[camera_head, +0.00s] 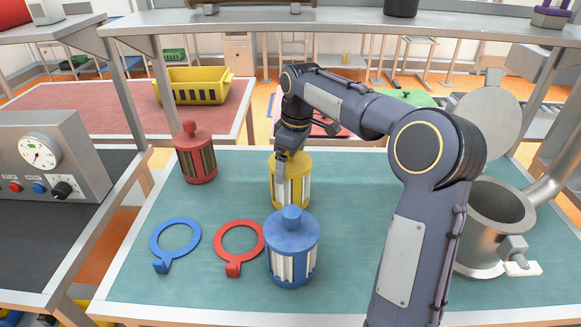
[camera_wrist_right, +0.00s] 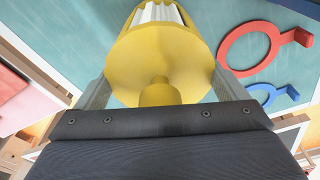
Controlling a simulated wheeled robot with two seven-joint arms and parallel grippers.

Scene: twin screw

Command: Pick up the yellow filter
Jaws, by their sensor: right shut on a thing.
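The yellow filter (camera_head: 290,184) stands on the green table mat behind the blue filter, with its white pleated side showing. My right gripper (camera_head: 290,155) comes down on its top from above and is shut on its knob. In the right wrist view the yellow filter (camera_wrist_right: 160,50) fills the middle, its knob (camera_wrist_right: 160,92) between the two fingers (camera_wrist_right: 158,92). In the head view I cannot tell whether its base touches the mat. My left gripper is not in view.
A blue filter (camera_head: 292,250) stands in front. A red filter (camera_head: 195,155) stands at the back left. A blue ring (camera_head: 160,264) and a red ring (camera_head: 233,268) lie front left. A metal housing (camera_head: 490,220) stands at the right. A shelf (camera_head: 230,20) spans above.

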